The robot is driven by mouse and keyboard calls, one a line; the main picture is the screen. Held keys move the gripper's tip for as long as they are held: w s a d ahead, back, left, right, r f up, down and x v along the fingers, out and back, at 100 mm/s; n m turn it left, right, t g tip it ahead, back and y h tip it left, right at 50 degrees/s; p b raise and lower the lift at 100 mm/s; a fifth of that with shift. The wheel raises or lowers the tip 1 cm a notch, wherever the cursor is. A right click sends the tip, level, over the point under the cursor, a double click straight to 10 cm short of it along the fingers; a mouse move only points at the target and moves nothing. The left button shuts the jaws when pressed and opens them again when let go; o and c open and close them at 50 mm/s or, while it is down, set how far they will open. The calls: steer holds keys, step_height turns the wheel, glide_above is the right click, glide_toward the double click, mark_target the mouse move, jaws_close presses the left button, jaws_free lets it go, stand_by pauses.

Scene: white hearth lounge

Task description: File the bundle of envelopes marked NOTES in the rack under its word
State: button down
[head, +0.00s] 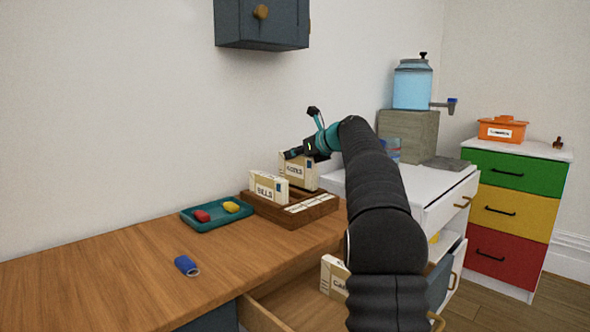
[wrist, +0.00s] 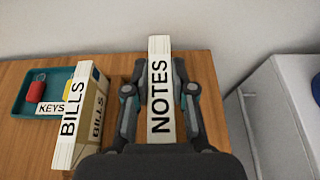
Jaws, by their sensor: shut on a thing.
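The NOTES bundle (wrist: 160,95), a cream block of envelopes, stands upright between the fingers of my gripper (wrist: 160,75). In the head view my gripper (head: 301,153) holds this bundle (head: 299,172) from above, over the right part of the wooden rack (head: 318,211). I cannot tell whether its base rests in a slot. The BILLS bundle (head: 268,187) stands in the rack to its left; it also shows in the wrist view (wrist: 82,115), apart from my fingers. The white labels (head: 306,203) on the rack's front are too small to read.
A teal tray (head: 207,226) with a red and a yellow item lies left of the rack. A blue cylinder (head: 186,265) lies on the wooden desk (head: 110,275). Another bundle (head: 333,276) sits in the open drawer (head: 290,300). A white cabinet (head: 430,185) stands to the right.

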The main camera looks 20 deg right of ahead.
mark_target(295, 166)
step_height(295, 166, down, 4)
steer(key=shift+f+b, duration=0.1)
steer(key=shift+b, duration=0.75)
steer(key=c, duration=1)
jaws_free()
steer(key=v, duration=1.2)
steer(key=shift+s, duration=0.1)
